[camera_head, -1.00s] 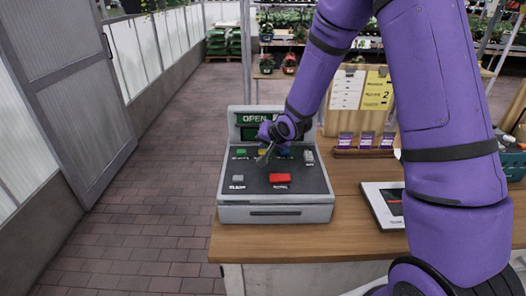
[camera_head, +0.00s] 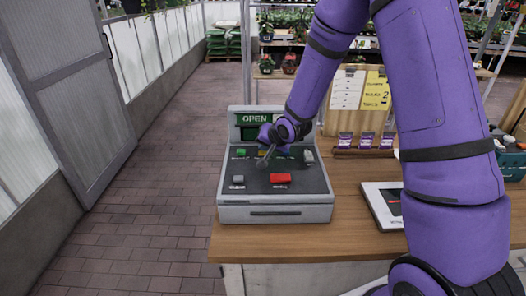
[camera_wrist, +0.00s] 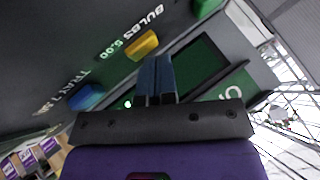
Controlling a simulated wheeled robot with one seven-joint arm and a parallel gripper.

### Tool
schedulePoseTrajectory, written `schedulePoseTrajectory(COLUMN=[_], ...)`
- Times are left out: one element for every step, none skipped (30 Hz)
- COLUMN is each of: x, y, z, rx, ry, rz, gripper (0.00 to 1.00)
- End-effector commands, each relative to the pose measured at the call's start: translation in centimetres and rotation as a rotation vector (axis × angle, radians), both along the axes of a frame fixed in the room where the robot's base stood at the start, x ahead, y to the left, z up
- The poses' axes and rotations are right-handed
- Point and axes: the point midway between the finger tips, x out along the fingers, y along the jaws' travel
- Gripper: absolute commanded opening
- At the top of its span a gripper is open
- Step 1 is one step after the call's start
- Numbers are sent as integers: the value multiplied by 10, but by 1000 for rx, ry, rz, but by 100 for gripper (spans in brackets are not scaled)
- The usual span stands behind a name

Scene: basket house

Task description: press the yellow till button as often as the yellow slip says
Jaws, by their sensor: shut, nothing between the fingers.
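The till (camera_head: 275,213) stands on the wooden counter, with its sloped keypad facing me. The yellow button (camera_head: 262,152) is in its upper row, partly behind my gripper. In the wrist view the yellow button (camera_wrist: 142,45) shows beside the label "BULBS 5.00". My gripper (camera_head: 262,164) is shut and empty, low over the keypad near the yellow button. In the wrist view its fingertips (camera_wrist: 154,60) appear just beside that button; I cannot tell whether they touch anything. The yellow slip (camera_head: 376,91) is pinned on the board behind the counter and shows a 2; its other print is too small to read.
Green (camera_head: 241,152), grey (camera_head: 238,180) and red (camera_head: 280,178) buttons share the keypad. A blue button (camera_wrist: 86,97) lies near the yellow one. A white slip (camera_head: 347,89) hangs beside the yellow slip. A tablet-like panel (camera_head: 384,206) lies on the counter at right.

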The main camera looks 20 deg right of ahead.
Motion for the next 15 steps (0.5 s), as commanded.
schedulePoseTrajectory(x=[0, 0, 0, 0, 0, 0, 0, 0, 0, 0, 0, 0, 0, 0, 0], y=[0, 0, 0, 0, 0, 0, 0, 0, 0, 0, 0, 0, 0, 0, 0], z=[0, 0, 0, 0, 0, 0, 0, 1, 1, 2, 3, 5, 7, 8, 10], rx=[0, 0, 0, 0, 0, 0, 0, 0, 0, 1, 1, 1, 0, 1, 1], ry=[1, 1, 1, 1, 1, 1, 1, 1, 0, 0, 0, 0, -1, -1, -1], rz=[1, 1, 1, 1, 1, 1, 1, 1, 0, -1, -1, -1, -1, -1, -1], gripper=[0, 0, 0, 0, 0, 0, 0, 0, 0, 0, 0, 0, 0, 0, 0])
